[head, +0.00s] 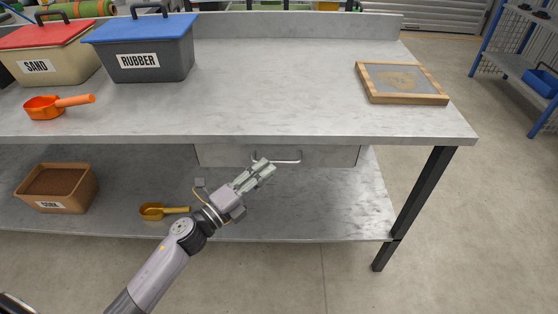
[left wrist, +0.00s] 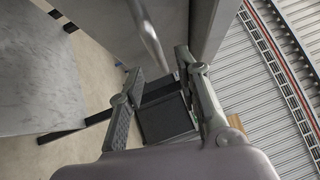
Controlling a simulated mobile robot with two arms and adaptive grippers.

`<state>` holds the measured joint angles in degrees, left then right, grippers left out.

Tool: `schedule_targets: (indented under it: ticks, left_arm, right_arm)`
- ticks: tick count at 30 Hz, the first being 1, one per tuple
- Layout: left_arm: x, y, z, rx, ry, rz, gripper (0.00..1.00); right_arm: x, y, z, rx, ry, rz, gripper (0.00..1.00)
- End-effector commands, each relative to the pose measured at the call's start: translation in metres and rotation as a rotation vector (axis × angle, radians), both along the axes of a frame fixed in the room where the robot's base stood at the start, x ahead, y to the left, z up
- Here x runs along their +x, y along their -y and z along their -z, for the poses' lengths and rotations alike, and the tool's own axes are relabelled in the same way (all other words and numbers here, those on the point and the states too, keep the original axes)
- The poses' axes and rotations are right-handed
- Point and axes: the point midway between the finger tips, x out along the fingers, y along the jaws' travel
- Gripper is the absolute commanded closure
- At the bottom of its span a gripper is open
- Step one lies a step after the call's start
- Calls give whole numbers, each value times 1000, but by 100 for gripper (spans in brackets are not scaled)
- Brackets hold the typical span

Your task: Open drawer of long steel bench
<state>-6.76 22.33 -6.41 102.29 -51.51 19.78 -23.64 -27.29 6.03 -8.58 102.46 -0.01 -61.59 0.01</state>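The long steel bench (head: 300,90) fills the middle of the head view. Its drawer (head: 220,155) sits under the worktop, and its front looks flush and shut. A silver bar handle (head: 290,161) is on the drawer front. My left gripper (head: 264,167) is in front of the drawer, by the left end of the handle. In the left wrist view the fingers of the left gripper (left wrist: 158,62) are apart with nothing gripped. The handle (left wrist: 148,35) shows between and beyond the fingertips; contact cannot be told. My right gripper is not in view.
On the worktop are the SAND bin (head: 45,55), the RUBBER bin (head: 150,55), an orange scoop (head: 50,106) and a wood-framed sieve (head: 400,82). The lower shelf holds a brown bin (head: 60,187) and a yellow scoop (head: 155,211). A dark bench leg (head: 415,205) stands right.

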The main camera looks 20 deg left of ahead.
Motion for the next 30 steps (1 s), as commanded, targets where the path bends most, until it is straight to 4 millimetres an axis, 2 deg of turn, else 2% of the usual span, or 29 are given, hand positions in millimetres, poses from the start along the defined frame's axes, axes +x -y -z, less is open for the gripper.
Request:
schedule_targets:
  ticks: [3,10,21,30]
  left_arm:
    - [21,12,-5,-1,3,0,69]
    - [44,25,-7,-2,0,0,69]
    - [49,28,-7,-1,-2,0,69]
    - [49,28,-7,-2,-1,0,88]
  right_arm:
    - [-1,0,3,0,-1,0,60]
    - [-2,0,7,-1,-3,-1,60]
    - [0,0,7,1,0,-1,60]
    - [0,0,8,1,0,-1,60]
